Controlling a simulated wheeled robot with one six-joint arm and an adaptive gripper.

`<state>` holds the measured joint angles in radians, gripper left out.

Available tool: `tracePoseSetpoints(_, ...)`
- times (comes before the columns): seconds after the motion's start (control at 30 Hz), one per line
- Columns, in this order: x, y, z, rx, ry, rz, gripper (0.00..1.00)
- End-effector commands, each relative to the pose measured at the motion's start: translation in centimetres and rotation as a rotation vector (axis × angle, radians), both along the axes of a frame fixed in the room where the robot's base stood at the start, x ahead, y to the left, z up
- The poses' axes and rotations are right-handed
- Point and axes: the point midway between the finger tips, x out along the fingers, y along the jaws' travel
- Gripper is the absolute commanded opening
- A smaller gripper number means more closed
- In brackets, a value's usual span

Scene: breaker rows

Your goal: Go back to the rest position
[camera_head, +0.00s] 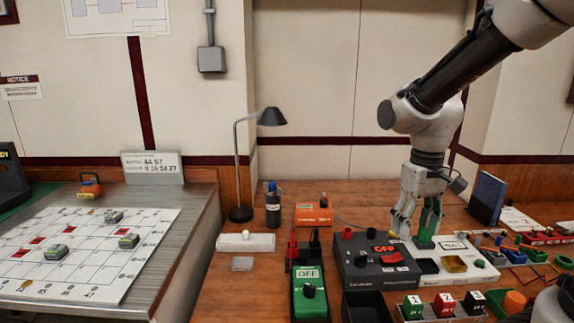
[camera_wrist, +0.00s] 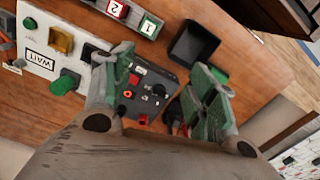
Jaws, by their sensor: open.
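My gripper (camera_head: 416,222) points down over the wooden desk, at the right of the head view, above the back edge of the dark grey control box and the white panel marked WAIT. In the wrist view its two fingers stand wide apart with green pads, and my gripper (camera_wrist: 160,78) has nothing between them. The dark control box (camera_wrist: 150,92) shows beyond the gap, with red and black knobs on it. The white WAIT panel (camera_wrist: 35,62) lies to the left of the fingers. A green knob (camera_wrist: 64,84) on it is outside the gap.
A green meter marked OFF (camera_head: 308,292), a black lamp (camera_head: 240,212) and a dark bottle (camera_head: 273,208) stand left of the control box. A blue book (camera_head: 487,198) stands right of my gripper. A black open bin (camera_wrist: 193,45) lies near the box. Air above the desk's left part is free.

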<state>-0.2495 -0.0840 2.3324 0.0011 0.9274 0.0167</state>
Motion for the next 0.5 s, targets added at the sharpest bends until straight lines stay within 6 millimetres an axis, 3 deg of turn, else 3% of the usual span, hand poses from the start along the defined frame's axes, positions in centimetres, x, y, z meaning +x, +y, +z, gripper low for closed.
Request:
tracePoseSetpoints(0.1, -3.5, -2.3, 2.4, 0.015, -0.067, -0.043, 0.57)
tracePoseSetpoints(0.3, -8.7, -5.3, 5.1, 0.036, -0.198, -0.122, 0.57)
tracePoseSetpoints(0.5, -11.5, -7.1, 7.2, 0.048, -0.338, -0.191, 0.57)
